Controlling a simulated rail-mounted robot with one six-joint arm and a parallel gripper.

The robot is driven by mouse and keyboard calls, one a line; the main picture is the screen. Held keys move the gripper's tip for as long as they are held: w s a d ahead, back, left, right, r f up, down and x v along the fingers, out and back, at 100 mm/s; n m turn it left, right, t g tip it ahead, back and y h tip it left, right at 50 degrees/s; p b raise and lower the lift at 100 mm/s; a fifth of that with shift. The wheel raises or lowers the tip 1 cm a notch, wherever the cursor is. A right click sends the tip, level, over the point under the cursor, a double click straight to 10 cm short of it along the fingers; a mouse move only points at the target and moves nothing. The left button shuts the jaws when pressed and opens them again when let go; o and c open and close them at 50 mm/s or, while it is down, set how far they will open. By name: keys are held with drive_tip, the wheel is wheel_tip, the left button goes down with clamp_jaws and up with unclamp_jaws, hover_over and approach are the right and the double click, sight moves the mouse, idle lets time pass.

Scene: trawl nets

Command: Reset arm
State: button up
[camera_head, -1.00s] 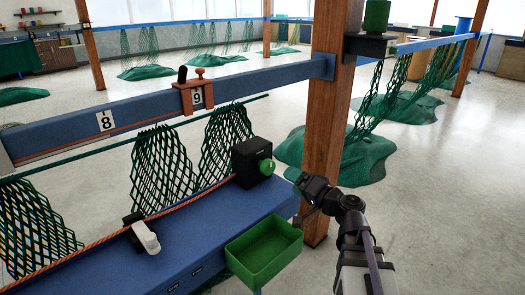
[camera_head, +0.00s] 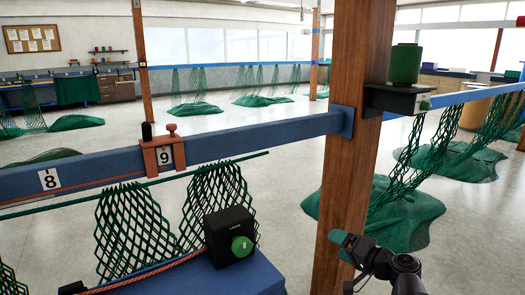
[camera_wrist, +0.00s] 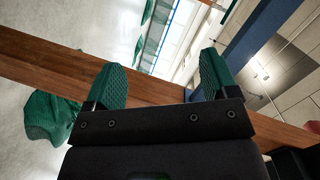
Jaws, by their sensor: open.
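My gripper (camera_head: 350,243) is at the lower right in the head view, in front of the foot of the wooden post (camera_head: 352,130). In the wrist view my gripper (camera_wrist: 162,82) shows two green ribbed finger pads set wide apart, with nothing between them. The wooden post (camera_wrist: 45,68) runs across behind the fingers in that view. The gripper is open and empty.
A blue bench (camera_head: 190,277) with a black box (camera_head: 230,232) bearing a green knob stands left of the arm. A blue rail (camera_head: 255,135) crosses to the post. Green nets (camera_head: 412,218) lie on the floor behind. Open floor is at the right.

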drive_tip(key=s+a+f+n+g+h, duration=0.2)
drive_tip(key=s+f+g+h, duration=0.3)
drive_tip(key=s+f+g, duration=0.15)
drive_tip(key=s+a+f+n+g+h, duration=0.2)
drive_tip(key=s+f+g+h, duration=0.35)
drive_tip(key=s+f, duration=0.25)
wheel_tip(320, 180, up, 16)
drive_tip(key=a+p, duration=0.1)
drive_tip(key=p, duration=1.4)
drive_tip(key=shift+w+p, duration=0.2)
drive_tip(key=shift+p, duration=0.15)
drive_tip(key=shift+a+y, duration=0.15)
drive_tip(key=shift+y, duration=0.1)
